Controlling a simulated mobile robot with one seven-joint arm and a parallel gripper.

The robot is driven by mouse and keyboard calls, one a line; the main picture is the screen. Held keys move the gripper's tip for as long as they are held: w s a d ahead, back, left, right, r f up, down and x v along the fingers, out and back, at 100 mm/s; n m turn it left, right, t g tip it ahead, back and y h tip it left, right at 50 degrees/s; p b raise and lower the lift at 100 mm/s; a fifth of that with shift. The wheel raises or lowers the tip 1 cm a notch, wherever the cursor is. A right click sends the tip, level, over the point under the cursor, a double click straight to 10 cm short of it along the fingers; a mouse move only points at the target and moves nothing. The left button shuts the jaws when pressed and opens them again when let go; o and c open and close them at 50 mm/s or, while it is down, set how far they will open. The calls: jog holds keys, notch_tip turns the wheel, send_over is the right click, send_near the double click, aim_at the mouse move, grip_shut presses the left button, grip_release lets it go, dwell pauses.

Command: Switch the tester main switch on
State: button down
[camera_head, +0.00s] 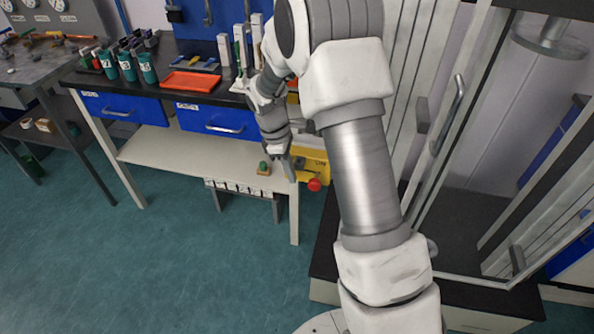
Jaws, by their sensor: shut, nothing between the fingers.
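A yellow switch box (312,167) with an "ON" marking shows at the right end of the light bench, partly hidden behind my arm. A red round knob (314,184) is at its lower edge. I cannot read the switch position. My gripper (291,174) points down just left of the yellow box, in front of the bench's right end. It is shut with nothing in it. I cannot tell whether its fingertips touch the box. A small green-topped piece (263,167) is left of the gripper.
A glass-fronted cabinet (440,130) stands close on the right. The green floor (150,260) at front left is clear.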

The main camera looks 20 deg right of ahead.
jog(key=p+v, duration=0.1)
jog(key=v, duration=0.9)
jog(key=shift+w+a+p, duration=0.25)
jog(key=shift+a+p, duration=0.15)
jog(key=shift+a, duration=0.05)
jog(key=shift+r, duration=0.2)
jog(key=s+d+r+m+t+y+p, duration=0.2)
jog(key=s+r+m+t+p, duration=0.5)
jog(key=s+r, duration=1.25)
jog(key=s+r+m, duration=0.3)
jog(key=s+m, duration=0.2)
jog(key=s, duration=0.1)
jog(key=shift+s+a+r+m, duration=0.2)
jog(key=shift+s+a+m, duration=0.05)
jog(key=shift+m, duration=0.15)
